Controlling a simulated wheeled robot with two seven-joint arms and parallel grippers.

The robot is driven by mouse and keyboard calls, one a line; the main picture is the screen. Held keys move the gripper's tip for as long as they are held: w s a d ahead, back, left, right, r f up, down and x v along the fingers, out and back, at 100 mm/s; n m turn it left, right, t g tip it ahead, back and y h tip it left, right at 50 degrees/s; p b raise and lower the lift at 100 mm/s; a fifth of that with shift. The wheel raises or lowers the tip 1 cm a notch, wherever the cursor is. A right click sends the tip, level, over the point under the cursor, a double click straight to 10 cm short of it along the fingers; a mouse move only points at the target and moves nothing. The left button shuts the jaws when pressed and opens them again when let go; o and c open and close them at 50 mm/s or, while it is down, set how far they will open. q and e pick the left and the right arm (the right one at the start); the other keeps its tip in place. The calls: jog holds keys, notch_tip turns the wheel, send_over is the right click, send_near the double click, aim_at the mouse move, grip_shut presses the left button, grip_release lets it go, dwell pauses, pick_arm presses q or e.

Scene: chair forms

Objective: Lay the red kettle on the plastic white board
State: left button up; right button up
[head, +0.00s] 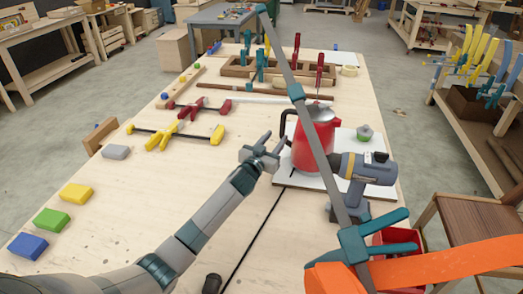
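The red kettle (306,146) stands upright, its base appearing to rest on the white board (287,178) on the workbench. Its black handle is on the left side. The grey bar of a large clamp crosses in front of the kettle and hides part of it. My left gripper (273,142) is just left of the kettle, close to the lower end of the handle. Its fingers look spread, with nothing seen between them; whether one touches the handle is unclear. My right gripper is not in view.
The big clamp's orange handle (440,264) fills the lower right, over a red bin (398,240). Clamps and blocks lie to the left; the bench's middle left is clear.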

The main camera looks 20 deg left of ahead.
pick_arm(q)
jog(key=s+p, duration=0.4)
jog(key=s, duration=0.6)
jog(key=shift+s+a, duration=0.25)
jog(key=shift+a, duration=0.05)
